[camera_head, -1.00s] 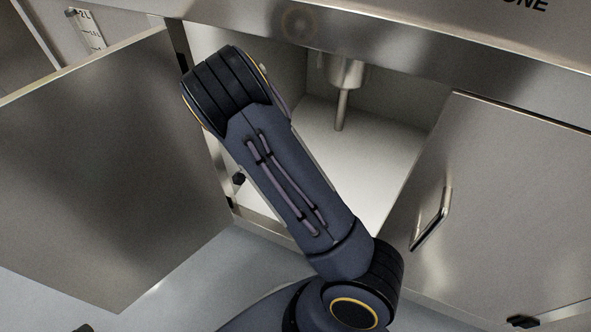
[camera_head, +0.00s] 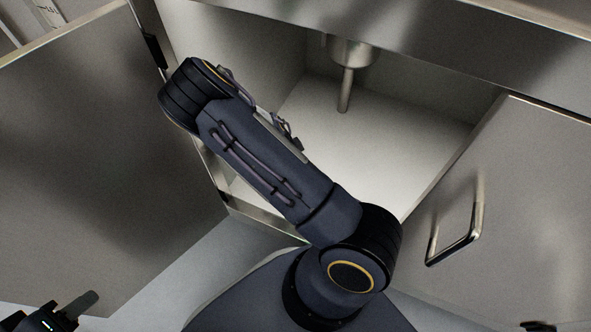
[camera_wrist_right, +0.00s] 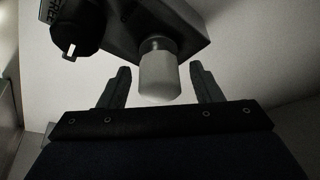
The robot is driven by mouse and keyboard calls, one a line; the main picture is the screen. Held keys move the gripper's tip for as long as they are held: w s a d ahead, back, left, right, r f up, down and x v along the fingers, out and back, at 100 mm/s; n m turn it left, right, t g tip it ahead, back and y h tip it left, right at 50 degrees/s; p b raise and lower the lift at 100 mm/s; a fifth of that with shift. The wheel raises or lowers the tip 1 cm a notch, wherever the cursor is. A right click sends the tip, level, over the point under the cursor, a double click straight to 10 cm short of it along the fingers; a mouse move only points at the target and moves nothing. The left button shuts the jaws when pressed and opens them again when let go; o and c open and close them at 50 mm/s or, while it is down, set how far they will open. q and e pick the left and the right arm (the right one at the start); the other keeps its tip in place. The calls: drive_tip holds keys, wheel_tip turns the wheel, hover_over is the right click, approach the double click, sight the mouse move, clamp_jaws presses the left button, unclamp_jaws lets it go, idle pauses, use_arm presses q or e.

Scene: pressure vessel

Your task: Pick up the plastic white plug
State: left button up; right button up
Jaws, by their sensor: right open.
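The white plug (camera_wrist_right: 158,78) shows in the right wrist view, a pale rounded cylinder on the end of a dark block-shaped body (camera_wrist_right: 165,25). My right gripper (camera_wrist_right: 160,73) is open, with one finger on each side of the plug and a visible gap to both. I cannot tell how deep the plug sits between the fingers. In the head view my right arm reaches into the open cabinet, and its gripper and the plug are hidden. My left gripper (camera_head: 70,310) shows only partly at the bottom left, away from the cabinet; its opening is unclear.
A steel cabinet stands open, with a left door (camera_head: 80,160) swung wide and a right door (camera_head: 500,220) with a handle (camera_head: 458,245). A metal pipe (camera_head: 345,85) hangs inside. A black rounded object (camera_wrist_right: 75,25) is at the wrist view's upper left.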

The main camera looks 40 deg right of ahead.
drive_tip(key=shift+d+f, duration=0.15)
drive_tip(key=shift+f, duration=0.3)
drive_tip(key=shift+r, duration=0.15)
clamp_jaws()
